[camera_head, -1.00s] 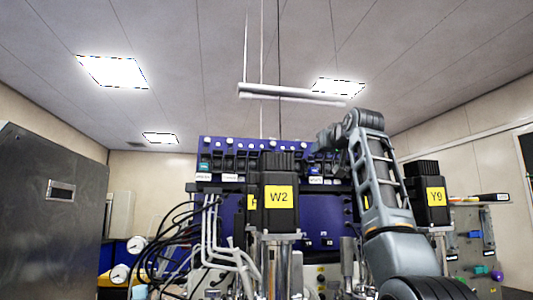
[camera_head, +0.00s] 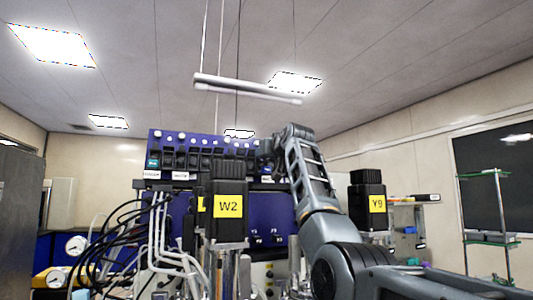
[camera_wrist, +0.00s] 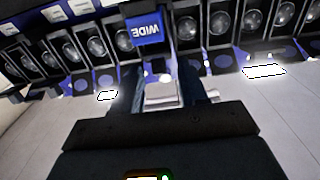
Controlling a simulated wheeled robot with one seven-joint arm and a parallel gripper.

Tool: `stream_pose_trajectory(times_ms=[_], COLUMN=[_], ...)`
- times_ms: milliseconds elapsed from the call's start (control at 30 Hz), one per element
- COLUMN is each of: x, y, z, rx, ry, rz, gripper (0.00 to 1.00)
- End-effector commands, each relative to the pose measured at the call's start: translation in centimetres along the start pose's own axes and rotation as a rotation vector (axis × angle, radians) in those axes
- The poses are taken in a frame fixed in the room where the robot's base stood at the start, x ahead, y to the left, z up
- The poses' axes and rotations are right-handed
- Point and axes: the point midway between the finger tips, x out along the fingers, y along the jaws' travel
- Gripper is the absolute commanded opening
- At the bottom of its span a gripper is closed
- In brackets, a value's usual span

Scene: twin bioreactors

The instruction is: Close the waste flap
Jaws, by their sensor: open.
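I cannot pick out the waste flap for sure in either view. In the head view my arm reaches to the top right of the blue panel (camera_head: 270,215), and the fingers are too small to make out there.
Black and white tubes (camera_head: 160,235) crowd the lower left. A glass-shelved rack (camera_head: 487,237) stands at far right. The space above the panel looks largely clear.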

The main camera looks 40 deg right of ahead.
Motion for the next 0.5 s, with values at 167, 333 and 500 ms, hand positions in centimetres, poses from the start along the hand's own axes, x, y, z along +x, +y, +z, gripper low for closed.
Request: stream_pose_trajectory(times_ms=[167, 333, 500], x=[-0.01, -0.01, -0.02], y=[0.0, -0.01, -0.01], z=[0.02, 0.02, 0.03], rx=[0.0, 0.0, 0.0], ry=[0.0, 0.0, -0.001], rz=[0.0, 0.0, 0.0], gripper=[0.41, 0.24, 0.08])
